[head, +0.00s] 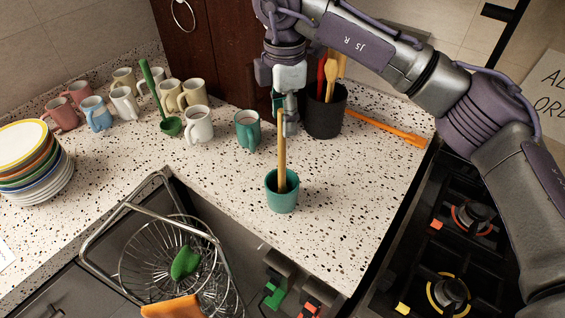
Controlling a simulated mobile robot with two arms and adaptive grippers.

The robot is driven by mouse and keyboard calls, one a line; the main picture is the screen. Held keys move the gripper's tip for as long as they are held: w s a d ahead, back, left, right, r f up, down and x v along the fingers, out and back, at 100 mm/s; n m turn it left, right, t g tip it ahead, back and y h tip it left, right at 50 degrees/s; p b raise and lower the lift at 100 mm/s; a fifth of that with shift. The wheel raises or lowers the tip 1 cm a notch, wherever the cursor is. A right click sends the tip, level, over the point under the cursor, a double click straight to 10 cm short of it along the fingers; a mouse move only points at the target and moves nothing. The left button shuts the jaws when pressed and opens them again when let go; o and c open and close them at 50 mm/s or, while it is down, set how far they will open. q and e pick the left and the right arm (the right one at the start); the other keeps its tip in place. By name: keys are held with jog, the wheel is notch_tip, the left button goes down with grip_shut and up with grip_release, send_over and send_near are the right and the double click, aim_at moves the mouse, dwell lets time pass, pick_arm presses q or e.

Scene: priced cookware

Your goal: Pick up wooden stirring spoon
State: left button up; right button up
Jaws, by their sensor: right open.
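A wooden spoon handle (282,160) stands nearly upright in a small teal cup (282,201) on the speckled counter; its lower end is hidden inside the cup. My right gripper (284,122) is open and points down from above, with its fingers at the top of the handle. The handle's upper end is partly hidden by the gripper, and I cannot tell whether it is between the fingers. A dark utensil pot (325,118) just behind and to the right holds red and wooden utensils. My left gripper is not in view.
Several mugs (198,124), a green ladle (152,90) and stacked plates (38,165) stand at the left. An orange utensil (385,129) lies at the right, by the stove (460,240). A wire basket (150,255) is in front. Counter right of the cup is clear.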

jog(key=f+p, duration=0.1)
jog(key=f, duration=0.1)
jog(key=f+p, duration=0.1)
jog(key=f, duration=0.1)
jog(key=shift+a+f, duration=0.2)
jog(key=shift+f, duration=0.1)
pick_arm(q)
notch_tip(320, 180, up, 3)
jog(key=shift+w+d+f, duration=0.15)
pick_arm(e)
jog(key=shift+w, duration=0.1)
grip_shut()
